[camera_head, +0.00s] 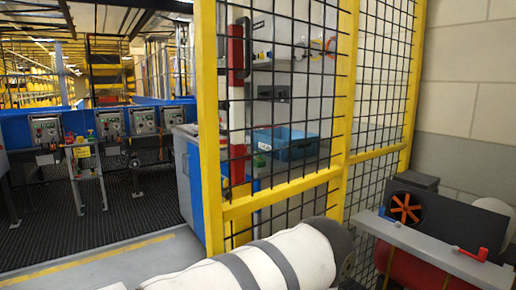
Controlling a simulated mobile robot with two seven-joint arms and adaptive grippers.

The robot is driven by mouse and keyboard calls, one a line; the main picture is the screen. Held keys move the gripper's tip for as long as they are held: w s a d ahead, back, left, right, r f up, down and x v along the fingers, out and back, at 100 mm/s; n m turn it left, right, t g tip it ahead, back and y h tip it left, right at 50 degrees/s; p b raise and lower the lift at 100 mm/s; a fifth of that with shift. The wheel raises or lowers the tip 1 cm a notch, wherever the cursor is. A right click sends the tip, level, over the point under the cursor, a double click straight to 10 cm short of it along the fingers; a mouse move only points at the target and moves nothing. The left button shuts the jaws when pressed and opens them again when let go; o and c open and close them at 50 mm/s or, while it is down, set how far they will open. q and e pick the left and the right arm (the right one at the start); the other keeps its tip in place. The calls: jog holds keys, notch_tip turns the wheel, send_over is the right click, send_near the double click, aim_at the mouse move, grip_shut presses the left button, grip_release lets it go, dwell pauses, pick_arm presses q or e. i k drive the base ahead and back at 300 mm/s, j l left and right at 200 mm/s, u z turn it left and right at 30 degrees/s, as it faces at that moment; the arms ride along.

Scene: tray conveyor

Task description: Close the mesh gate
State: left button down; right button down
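The yellow-framed panel with black wire mesh (287,192) stands upright in the middle of the head view. Its near yellow post (209,120) is at the left, and another yellow post (345,90) is at the right. A second mesh section continues to the right toward the wall. I cannot tell which section is the gate. Left of the near post there is an open passage. A white arm link of mine with grey bands crosses the bottom in front of the mesh; I cannot tell whether it touches it. Neither gripper shows.
Behind the mesh are a blue bin (287,143) and a red upright (237,95). At right, a machine with an orange handwheel (405,208) and a red lever (472,254) stands by the wall. Blue conveyor equipment (90,118) is at far left. Clear floor with a yellow line lies in front.

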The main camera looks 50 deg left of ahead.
aim_at(216, 214)
jog(key=k+j, duration=0.1)
jog(key=j, duration=0.2)
jog(key=k+j+z, duration=0.1)
jog(key=j, duration=0.25)
jog(key=k+j+z, duration=0.1)
jog(key=j, duration=0.2)
jog(key=k+j, duration=0.2)
jog(key=j+z, duration=0.45)
jog(key=j, duration=1.65)
